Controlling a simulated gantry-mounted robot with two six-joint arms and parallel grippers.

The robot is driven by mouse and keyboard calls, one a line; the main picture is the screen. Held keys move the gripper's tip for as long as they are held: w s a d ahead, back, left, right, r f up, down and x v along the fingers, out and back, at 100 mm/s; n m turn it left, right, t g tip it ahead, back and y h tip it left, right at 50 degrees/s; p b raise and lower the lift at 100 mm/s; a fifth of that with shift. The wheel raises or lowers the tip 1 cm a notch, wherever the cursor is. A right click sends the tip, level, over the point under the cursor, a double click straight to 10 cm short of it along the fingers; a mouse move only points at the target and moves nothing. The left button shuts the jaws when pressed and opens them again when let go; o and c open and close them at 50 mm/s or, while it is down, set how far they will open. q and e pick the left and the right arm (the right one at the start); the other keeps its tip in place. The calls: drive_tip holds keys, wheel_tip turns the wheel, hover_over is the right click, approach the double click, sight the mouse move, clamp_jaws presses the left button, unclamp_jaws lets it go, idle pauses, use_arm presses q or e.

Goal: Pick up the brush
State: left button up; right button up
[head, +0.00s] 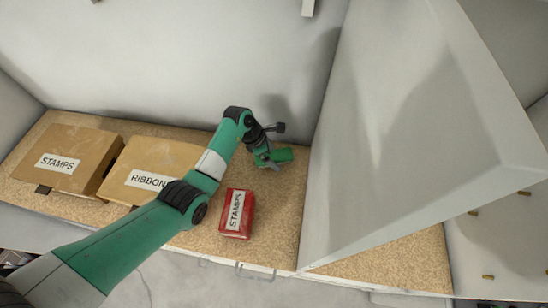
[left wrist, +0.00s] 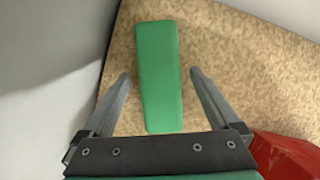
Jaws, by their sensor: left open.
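A long green block-like object, which I take to be the brush (left wrist: 158,60), lies on the speckled tan shelf surface. No bristles show. In the head view, the brush (head: 284,155) is partly covered by my left gripper (head: 270,161), near the back wall and left of a tall grey partition. In the left wrist view, the fingers of my left gripper (left wrist: 159,76) are apart. One finger is on each side of the brush's near part, with visible gaps, so the gripper is open and not holding it. My right gripper is not in view.
A red box labelled STAMPS (head: 236,213) stands close in front of the brush; its corner shows in the left wrist view (left wrist: 285,155). Cardboard boxes labelled STAMPS (head: 85,143) and RIBBON (head: 165,155) stand to the left. The grey partition (head: 400,120) bounds the right.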

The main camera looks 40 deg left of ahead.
sight(277, 154)
use_arm(q)
drive_tip(key=c, duration=1.5)
drive_tip(key=shift+r, duration=0.15)
drive_tip(key=shift+r, duration=0.2)
wheel_tip(277, 154, up, 3)
drive_tip(key=shift+f, duration=0.1)
drive_tip(key=s+d+r+p, duration=0.2)
drive_tip(key=s+r+p, duration=0.7)
drive_tip(key=s, duration=0.5)
drive_tip(key=shift+r, duration=0.3)
